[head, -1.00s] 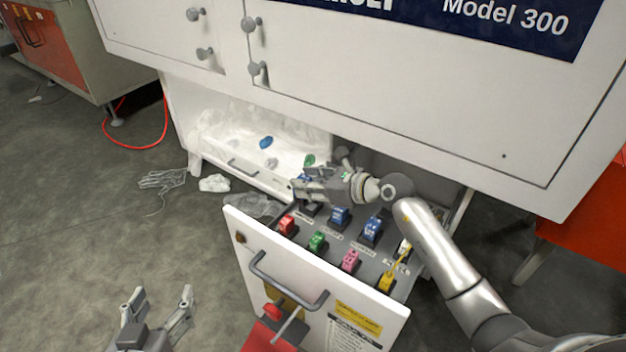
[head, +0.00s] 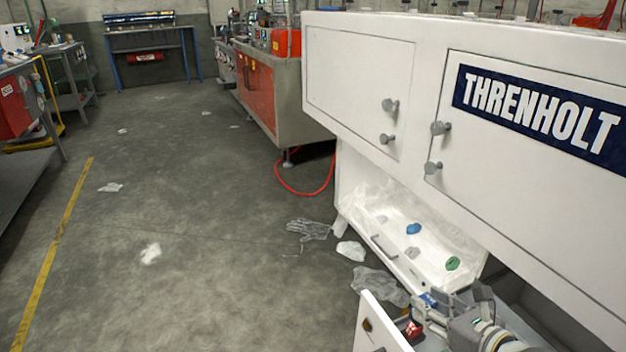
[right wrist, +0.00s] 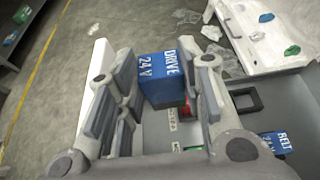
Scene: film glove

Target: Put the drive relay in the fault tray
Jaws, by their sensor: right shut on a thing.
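The blue drive relay, lettered "DRIVE 24V", is between the fingers of my right gripper (right wrist: 156,82) in the right wrist view (right wrist: 163,75). My right gripper (head: 450,303) is shut on it, low at the right in the head view, above the open drawer (head: 372,325). The relay shows there as a small blue patch (head: 429,299). An empty dark socket (right wrist: 243,99) shows in the drawer beside the gripper. I cannot make out a fault tray for certain. My left gripper is out of view.
A blue belt relay (right wrist: 275,144) and a red relay (head: 412,330) sit in the drawer. Open floor (head: 170,200) stretches left.

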